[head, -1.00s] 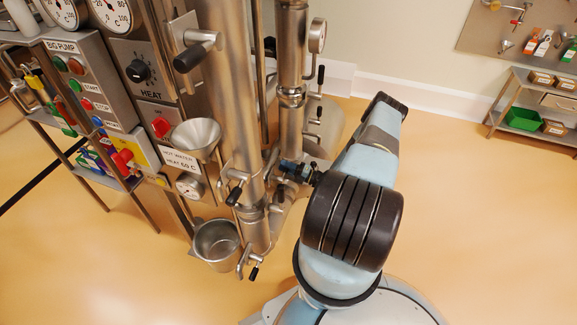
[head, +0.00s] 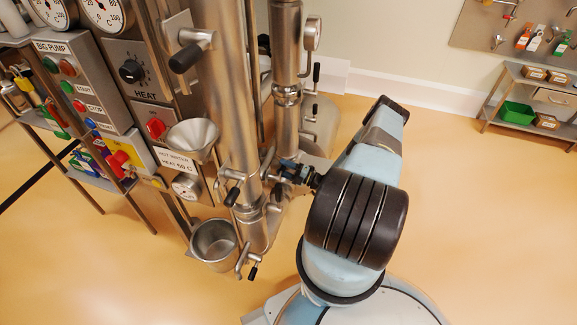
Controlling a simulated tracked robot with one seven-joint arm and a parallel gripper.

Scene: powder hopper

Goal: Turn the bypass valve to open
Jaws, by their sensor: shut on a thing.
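My gripper (head: 287,172) is at the lower steel pipework, left of my arm. It is small in the head view and partly hidden by my own wrist. It is shut on a valve handle (head: 277,191) between the two steel pipes. I take this handle for the bypass valve, but no label on it can be read. Its exact angle cannot be told. Another black-handled valve (head: 233,194) sits just to the left on the front pipe, apart from the gripper.
The thick front steel pipe (head: 233,100) and the rear pipe (head: 287,60) stand close to the gripper. A funnel (head: 192,140) and a steel cup (head: 214,243) are on the left, near the control panel (head: 85,85). The floor right of my arm is clear.

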